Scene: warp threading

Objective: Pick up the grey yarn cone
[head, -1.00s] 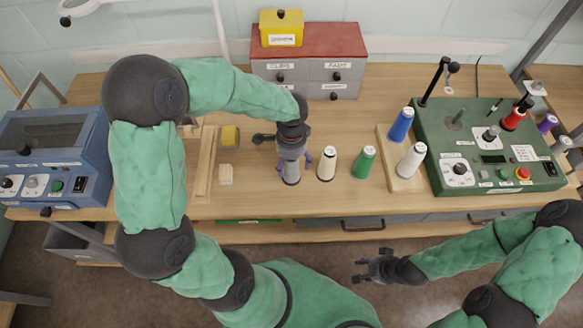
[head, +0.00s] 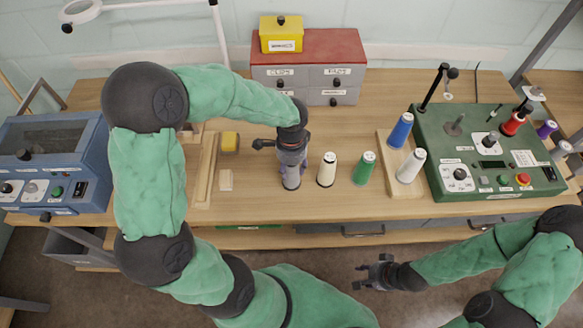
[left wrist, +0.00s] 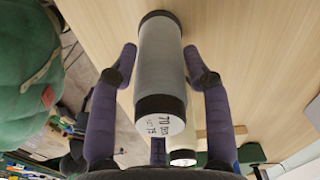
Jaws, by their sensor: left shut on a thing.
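The grey yarn cone (head: 291,179) stands on the wooden table, left of the cream cone (head: 327,170) in the head view. My left gripper (head: 290,170) is over it from above and shut on it. In the left wrist view the grey cone (left wrist: 162,65) with its dark ends and labelled cap lies between the purple fingers of my left gripper (left wrist: 163,60). I cannot tell whether its base touches the table. My right gripper (head: 367,273) is in front of the table, empty, with its fingers apart.
A green cone (head: 364,168) stands right of the cream one. Blue (head: 400,130) and white (head: 411,166) cones stand on a wooden board beside the green machine (head: 480,185). A drawer box (head: 309,75) is behind. A yellow block (head: 229,142) is left of my left gripper.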

